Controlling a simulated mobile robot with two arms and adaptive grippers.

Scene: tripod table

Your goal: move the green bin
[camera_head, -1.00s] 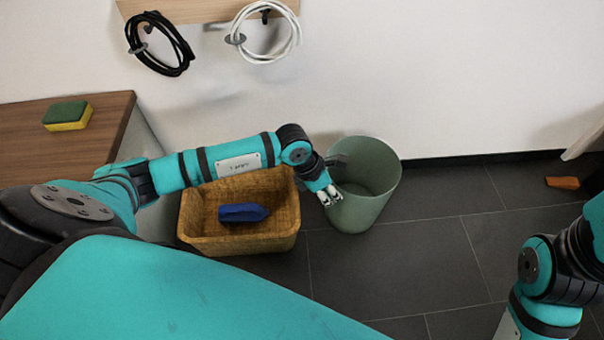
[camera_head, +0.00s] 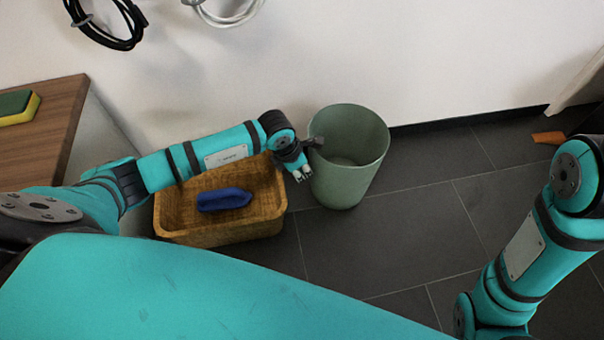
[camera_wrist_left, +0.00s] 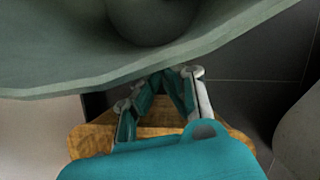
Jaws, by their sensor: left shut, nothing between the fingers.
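The green bin (camera_head: 350,165) stands upright on the dark tiled floor against the white wall in the head view. In the left wrist view the bin's rim and inside (camera_wrist_left: 150,62) fill the upper part. My left gripper (camera_head: 304,174) is beside the bin's left side, near its rim, with its fingers pointing down. It is shut and empty. I cannot tell whether it touches the bin. Its fingers also show in the left wrist view (camera_wrist_left: 160,95), below the rim. My right arm is at the right of the head view, but its gripper is out of the picture.
A wicker basket (camera_head: 222,234) with a dark blue object (camera_head: 224,199) in it stands left of the bin. A wooden table (camera_head: 62,130) with a sponge (camera_head: 18,107) is at the left. An orange piece (camera_head: 549,137) lies at the right.

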